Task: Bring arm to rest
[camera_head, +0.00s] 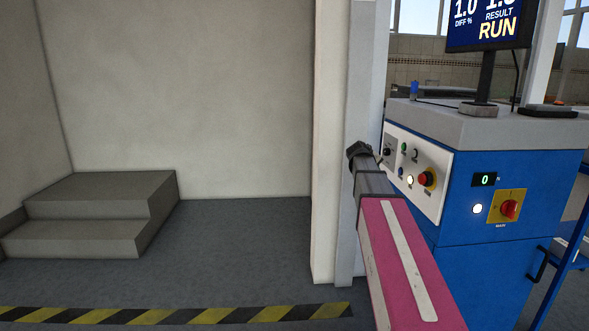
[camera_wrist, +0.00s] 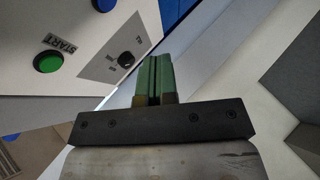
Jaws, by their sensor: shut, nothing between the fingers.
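My arm reaches forward from the lower right of the head view, pink with a dark end beside the white control panel (camera_head: 432,203) of a blue cabinet. The finger details are too small to tell there. In the wrist view my gripper (camera_wrist: 154,62) has its two green fingers closed together with nothing between them. The fingertips lie just right of a black selector knob (camera_wrist: 126,60) in that picture. A green START button (camera_wrist: 47,63) is further left on the same panel. I cannot tell how far the fingers are from the panel.
The blue cabinet (camera_head: 500,225) carries a red-on-yellow main switch (camera_head: 509,208) and a monitor (camera_head: 487,22) reading RUN. A white post (camera_head: 357,75) stands left of it. Grey steps (camera_head: 95,215) and yellow-black floor tape (camera_head: 170,316) are at the left, with open floor between.

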